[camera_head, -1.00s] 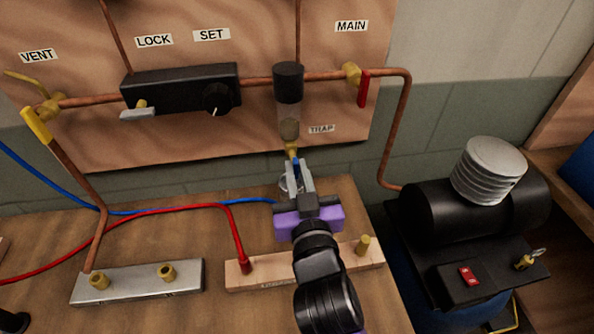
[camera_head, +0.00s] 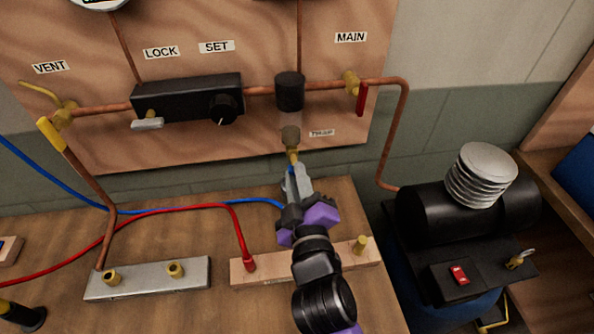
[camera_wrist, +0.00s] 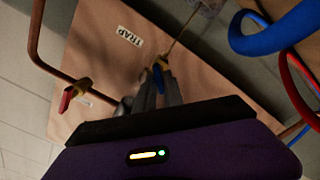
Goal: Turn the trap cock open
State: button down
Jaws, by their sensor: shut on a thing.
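The trap cock (camera_head: 293,156) is a small brass fitting under the trap's clear bowl, beside the TRAP label (camera_head: 322,133). Its small blue handle (camera_wrist: 157,78) shows between the fingers in the wrist view. My gripper (camera_head: 293,174) comes up from below, rolled to one side, and its grey fingers are shut on the blue handle. In the wrist view my gripper (camera_wrist: 160,80) hides most of the handle, and the TRAP label looks tilted. The fingers and the handle's exact angle are hard to make out in the head view.
The trap's black cap (camera_head: 289,91) sits on the copper line, with the red MAIN lever (camera_head: 362,99) to its right. A black regulator (camera_head: 187,98) is at left. Blue hose (camera_head: 165,211) and red hose (camera_head: 238,235) cross the bench. A compressor (camera_head: 457,215) stands at right.

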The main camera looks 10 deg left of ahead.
jog(key=shift+a+f+n+p, duration=0.1)
jog(key=shift+n+p, duration=0.95)
jog(key=shift+n, duration=1.05)
jog(key=shift+f+n+p, duration=0.1)
jog(key=shift+n+p, duration=0.9)
jog(key=shift+n, duration=1.1)
jog(key=c, duration=1.5)
grip_release()
jog(key=shift+b+v, duration=0.6)
jog(key=shift+v, duration=3.35)
